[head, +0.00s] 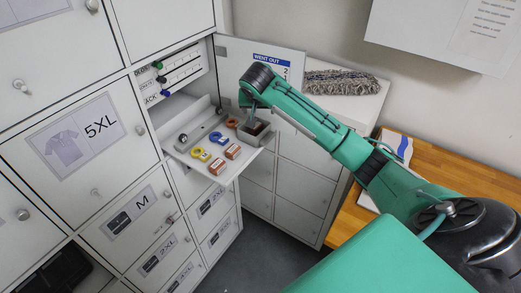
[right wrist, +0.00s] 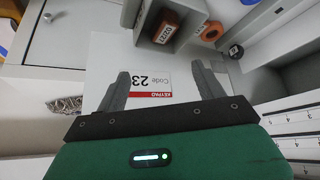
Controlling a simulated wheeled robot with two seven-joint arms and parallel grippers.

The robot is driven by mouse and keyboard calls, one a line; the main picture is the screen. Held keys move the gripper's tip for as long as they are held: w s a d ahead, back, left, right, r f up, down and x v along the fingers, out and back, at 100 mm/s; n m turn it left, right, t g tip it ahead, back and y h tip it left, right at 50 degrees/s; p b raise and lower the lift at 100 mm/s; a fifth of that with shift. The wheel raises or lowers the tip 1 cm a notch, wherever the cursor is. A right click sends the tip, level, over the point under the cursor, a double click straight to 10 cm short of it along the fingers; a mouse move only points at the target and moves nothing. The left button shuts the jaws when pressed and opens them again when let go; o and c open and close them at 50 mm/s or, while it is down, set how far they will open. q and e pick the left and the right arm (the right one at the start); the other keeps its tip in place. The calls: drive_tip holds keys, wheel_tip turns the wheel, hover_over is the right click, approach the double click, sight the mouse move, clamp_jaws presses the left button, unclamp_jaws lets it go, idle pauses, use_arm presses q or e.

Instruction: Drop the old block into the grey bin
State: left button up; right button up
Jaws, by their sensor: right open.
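The small grey bin (head: 249,142) stands at the right end of the drop-down shelf; it also shows in the right wrist view (right wrist: 143,30). A brown block (right wrist: 166,33) with a white date label, seemingly 02/22, lies inside it. Two orange-red blocks with pale labels, one nearer (head: 217,166) and one farther (head: 233,152), lie on the shelf left of the bin. My right gripper (head: 249,108) is above the bin in the head view. In the right wrist view its fingers (right wrist: 161,88) are apart with nothing between them. My left gripper is out of view.
Yellow (head: 200,155), blue (head: 217,138) and orange (head: 232,123) rings lie on the shelf (head: 188,149). The open locker door (head: 290,62) stands behind the bin. A wooden bench (head: 440,168) is at right.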

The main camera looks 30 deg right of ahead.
drive_tip(key=b+v, duration=0.1)
drive_tip(key=v, duration=1.2)
drive_tip(key=shift+r+b, duration=0.25)
drive_tip(key=shift+b, duration=0.15)
drive_tip(key=shift+f, duration=0.1)
